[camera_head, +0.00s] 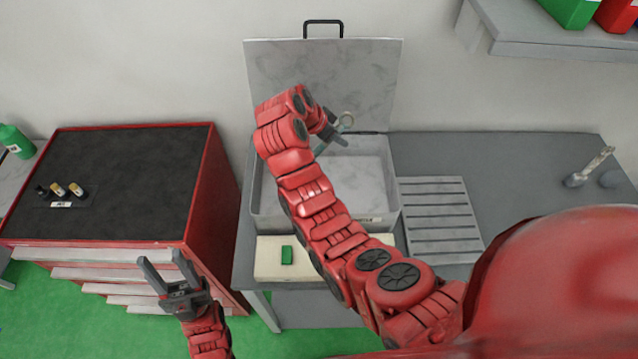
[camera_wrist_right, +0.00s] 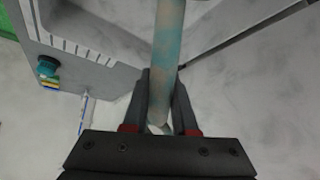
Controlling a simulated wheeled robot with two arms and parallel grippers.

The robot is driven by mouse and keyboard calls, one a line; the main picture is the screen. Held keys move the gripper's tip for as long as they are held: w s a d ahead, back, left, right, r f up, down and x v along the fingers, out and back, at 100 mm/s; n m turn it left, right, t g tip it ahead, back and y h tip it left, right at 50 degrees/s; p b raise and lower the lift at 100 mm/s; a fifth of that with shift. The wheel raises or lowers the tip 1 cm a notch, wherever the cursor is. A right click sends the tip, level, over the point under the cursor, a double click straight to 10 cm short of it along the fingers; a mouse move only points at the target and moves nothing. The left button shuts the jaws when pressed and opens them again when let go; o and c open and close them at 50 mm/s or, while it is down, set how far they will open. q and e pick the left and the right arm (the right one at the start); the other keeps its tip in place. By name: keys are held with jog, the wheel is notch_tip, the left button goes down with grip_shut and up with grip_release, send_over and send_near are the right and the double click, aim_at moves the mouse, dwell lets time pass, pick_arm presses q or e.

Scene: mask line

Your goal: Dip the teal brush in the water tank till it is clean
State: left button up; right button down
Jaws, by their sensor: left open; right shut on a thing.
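The water tank (camera_head: 262,205) is a grey basin with its lid (camera_head: 325,75) standing open behind it. My right gripper (camera_head: 334,136) is over the back part of the tank, shut on the teal brush (camera_head: 321,148). The brush's ringed end sticks up past the fingers, and its lower part is partly hidden by my arm. In the right wrist view the brush (camera_wrist_right: 167,45) shows as a teal handle with brownish smears between the fingers (camera_wrist_right: 161,85); its head is out of view. My left gripper (camera_head: 165,262) is open and empty in front of the red cabinet.
A slatted grey rack (camera_head: 440,215) lies right of the tank. Another brush-like tool (camera_head: 592,166) lies further right on the bench. A red cabinet (camera_head: 110,185) stands left; a shelf (camera_head: 540,40) is upper right.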

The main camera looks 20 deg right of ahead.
aim_at(338, 126)
notch_tip(338, 126, up, 3)
jog(key=p, duration=0.2)
jog(key=shift+f+p, duration=0.1)
jog(key=shift+p, duration=0.3)
jog(key=shift+b, duration=0.3)
jog(key=shift+r, duration=0.6)
